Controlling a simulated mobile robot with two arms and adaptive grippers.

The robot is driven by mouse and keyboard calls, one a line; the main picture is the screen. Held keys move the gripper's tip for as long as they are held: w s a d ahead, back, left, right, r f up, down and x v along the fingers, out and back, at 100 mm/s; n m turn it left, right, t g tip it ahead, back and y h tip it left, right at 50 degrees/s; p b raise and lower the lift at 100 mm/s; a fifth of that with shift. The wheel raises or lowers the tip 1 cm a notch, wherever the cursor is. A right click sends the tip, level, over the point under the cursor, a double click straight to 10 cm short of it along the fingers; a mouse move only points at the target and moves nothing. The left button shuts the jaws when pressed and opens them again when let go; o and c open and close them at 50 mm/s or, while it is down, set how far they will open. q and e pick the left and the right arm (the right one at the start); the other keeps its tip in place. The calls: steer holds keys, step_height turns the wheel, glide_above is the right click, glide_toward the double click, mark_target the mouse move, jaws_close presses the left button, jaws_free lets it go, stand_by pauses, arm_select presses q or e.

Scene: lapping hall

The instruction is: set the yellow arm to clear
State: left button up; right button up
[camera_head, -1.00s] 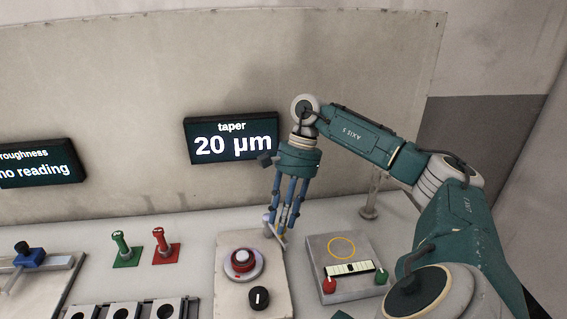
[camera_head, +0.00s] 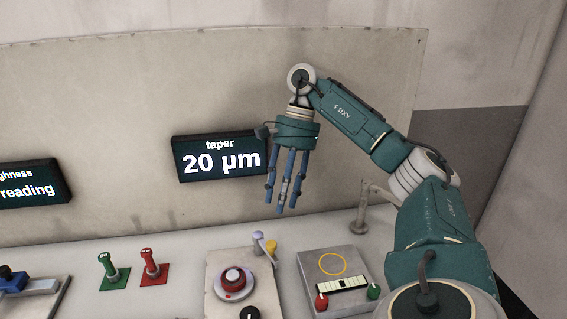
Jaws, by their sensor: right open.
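A small arm with a yellow knob (camera_head: 271,247) stands at the back right corner of the pale plate (camera_head: 222,262). A short grey-violet post (camera_head: 258,241) is right beside the knob. Which way the arm is set is too small to tell. My right gripper (camera_head: 284,208) hangs fingers down above and slightly right of the yellow knob, apart from it. Its fingers are open and empty. My left gripper is not in view.
A red round button (camera_head: 233,279) and a black dial (camera_head: 250,314) share the plate. A grey block (camera_head: 307,263) with red and green knobs stands to the right. Green (camera_head: 112,272) and red (camera_head: 151,266) levers stand left. The taper display (camera_head: 219,157) reads 20 µm.

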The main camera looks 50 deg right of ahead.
steer(key=shift+v, duration=0.9)
